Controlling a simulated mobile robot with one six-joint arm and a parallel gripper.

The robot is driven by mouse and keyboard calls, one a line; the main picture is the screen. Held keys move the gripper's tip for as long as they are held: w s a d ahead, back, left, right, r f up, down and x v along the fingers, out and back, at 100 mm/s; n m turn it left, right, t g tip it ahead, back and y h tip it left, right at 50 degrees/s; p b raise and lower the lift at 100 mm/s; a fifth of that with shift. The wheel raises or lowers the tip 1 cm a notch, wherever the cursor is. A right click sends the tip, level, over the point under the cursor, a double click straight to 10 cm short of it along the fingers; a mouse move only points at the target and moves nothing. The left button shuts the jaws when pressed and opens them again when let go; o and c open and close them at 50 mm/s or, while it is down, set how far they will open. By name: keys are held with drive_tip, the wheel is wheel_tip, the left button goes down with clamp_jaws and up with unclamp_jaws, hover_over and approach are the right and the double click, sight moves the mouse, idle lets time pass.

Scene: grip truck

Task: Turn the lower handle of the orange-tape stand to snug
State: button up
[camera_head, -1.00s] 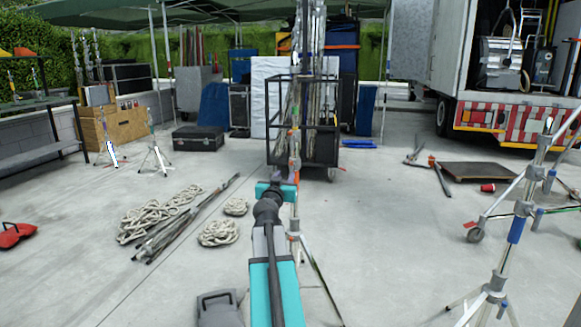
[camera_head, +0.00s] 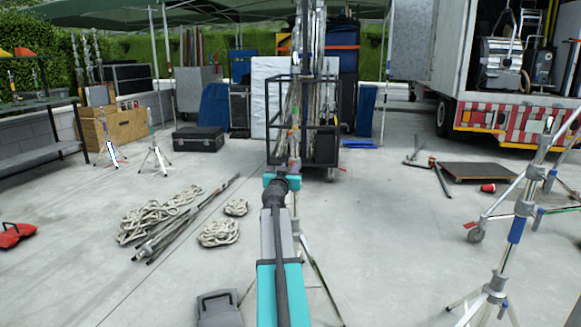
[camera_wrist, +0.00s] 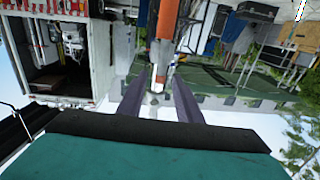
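The orange-tape stand stands straight ahead of my arm in the head view. Its tripod leg (camera_head: 318,272) shows right of my arm; much of its pole is hidden behind my arm. In the wrist view, its pole with a broad orange band (camera_wrist: 161,52) comes down from the top, with a pale metal fitting below the band. My gripper (camera_wrist: 159,82) has its two dark fingers apart, one on each side of the pole and fitting. I see no finger clearly pressing on them. My gripper also shows from behind in the head view (camera_head: 282,180). I cannot make out the lower handle clearly.
A black cart (camera_head: 320,150) with poles stands close behind the stand. Coiled ropes (camera_head: 220,232) and loose poles (camera_head: 190,222) lie left. Another stand (camera_head: 500,275) with blue tape is at right. A truck (camera_head: 520,115) is back right. Open floor lies between.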

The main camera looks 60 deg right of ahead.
sight(291, 165)
drive_tip(key=shift+x, duration=2.2)
clamp_jaws()
drive_tip(key=shift+a, duration=0.4)
drive_tip(key=shift+d, duration=0.4)
